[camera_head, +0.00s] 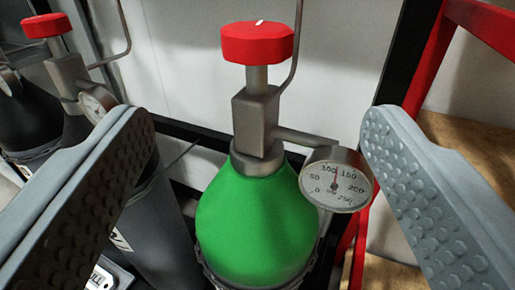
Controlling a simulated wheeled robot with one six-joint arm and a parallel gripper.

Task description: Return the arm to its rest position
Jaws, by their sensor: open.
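My gripper (258,150) is open, with one grey studded finger at the left and the other at the right of the picture. Nothing is between its pads that I can see it touching. Ahead of it, between the fingers in the picture, stands a green gas cylinder (255,218) with a grey valve body (256,122) and a red valve knob (257,43) with a white mark on top. A round pressure gauge (337,180) sticks out to the right of the valve, its needle near the top of the dial, close to the right finger in the picture.
Dark cylinders (160,225) stand at the left, one with a red knob (46,25) and a gauge (97,103). Thin pipes rise from the valves. A red frame (440,60) with brown boards stands at the right. A pale wall (185,60) is behind.

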